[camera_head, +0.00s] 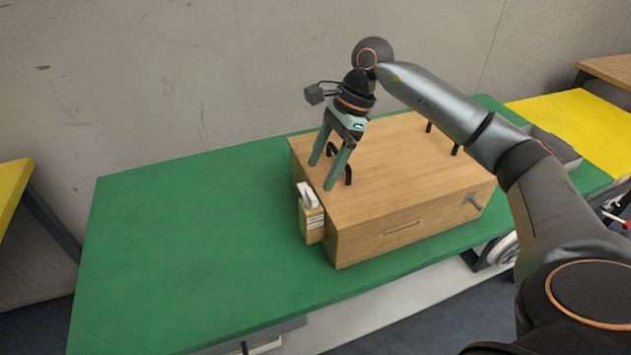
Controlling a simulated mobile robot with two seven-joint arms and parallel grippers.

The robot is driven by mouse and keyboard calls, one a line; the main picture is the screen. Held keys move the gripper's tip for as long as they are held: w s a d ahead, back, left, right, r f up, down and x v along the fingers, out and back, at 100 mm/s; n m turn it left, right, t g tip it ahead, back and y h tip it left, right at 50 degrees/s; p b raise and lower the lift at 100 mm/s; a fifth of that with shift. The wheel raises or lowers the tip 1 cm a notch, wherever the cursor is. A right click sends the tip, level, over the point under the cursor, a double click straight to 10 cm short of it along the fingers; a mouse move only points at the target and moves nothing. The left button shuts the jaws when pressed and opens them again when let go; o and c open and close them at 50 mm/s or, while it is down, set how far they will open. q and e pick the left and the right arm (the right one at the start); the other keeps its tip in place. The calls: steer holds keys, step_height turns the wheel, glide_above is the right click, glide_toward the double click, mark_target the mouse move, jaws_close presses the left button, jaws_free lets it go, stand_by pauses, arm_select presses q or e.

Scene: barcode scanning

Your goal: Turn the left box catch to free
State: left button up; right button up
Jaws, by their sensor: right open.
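A wooden box (400,185) with a flat closed top sits on the green table. Black upright pieces (348,176) stand on its top near the left edge, partly behind my right gripper. I cannot tell whether they are the left catch or a handle, or how they are turned. My right gripper (321,176) is open, pointing down, its two fingers apart over the left edge of the box top. I see nothing between the fingers; whether they touch the box is unclear. My left gripper is not in view.
A small tan container with white contents (311,214) stands against the box's left side. A grey peg (473,201) sticks out of the box front at right. The green table (180,240) is bare at left. A grey wall (130,90) rises behind.

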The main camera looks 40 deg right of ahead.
steer(key=v, duration=0.7)
stand_by(0.3)
